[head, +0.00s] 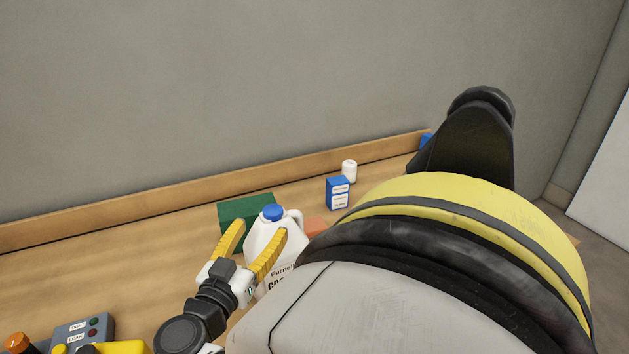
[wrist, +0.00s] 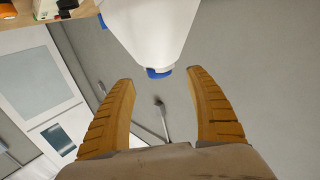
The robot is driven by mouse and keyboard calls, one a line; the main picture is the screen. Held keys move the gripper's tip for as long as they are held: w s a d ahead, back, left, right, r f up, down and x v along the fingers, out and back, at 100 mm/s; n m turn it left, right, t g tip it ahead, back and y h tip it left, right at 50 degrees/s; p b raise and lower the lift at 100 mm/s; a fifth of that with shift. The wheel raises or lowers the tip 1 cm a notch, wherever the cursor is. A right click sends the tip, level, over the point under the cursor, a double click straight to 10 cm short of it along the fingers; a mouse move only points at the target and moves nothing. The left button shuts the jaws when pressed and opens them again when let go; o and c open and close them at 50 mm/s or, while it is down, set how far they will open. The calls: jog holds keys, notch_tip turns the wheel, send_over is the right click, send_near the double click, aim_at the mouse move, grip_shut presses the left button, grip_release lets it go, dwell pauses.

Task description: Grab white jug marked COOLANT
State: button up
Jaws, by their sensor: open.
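The white jug (head: 273,245) with a blue cap (head: 273,213) stands upright on the wooden counter. Part of its dark lettering shows; the lower part is hidden behind my arm. My gripper (head: 260,228) is open, with its yellow fingers at the near left side of the jug, one finger overlapping the jug's front in the head view. In the wrist view the jug (wrist: 150,25) appears upside down ahead of my open fingers (wrist: 160,76), its cap near the level of the fingertips. Nothing is held. Whether a finger touches the jug I cannot tell.
A green box (head: 240,207) is behind the jug, with an orange-red item (head: 315,226) to its right. A blue box (head: 338,192) and a small white container (head: 349,170) stand farther right. A grey button box (head: 84,330) is at front left.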

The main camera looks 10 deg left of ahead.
aim_at(269, 217)
jog(key=w+b, duration=0.1)
jog(key=w, duration=0.2)
jog(key=w+d+b, duration=0.1)
jog(key=w, duration=0.2)
jog(key=shift+w+d+r, duration=0.1)
jog(key=shift+w+d, duration=0.05)
jog(key=shift+w, duration=0.15)
jog(key=shift+r, duration=0.1)
grip_shut()
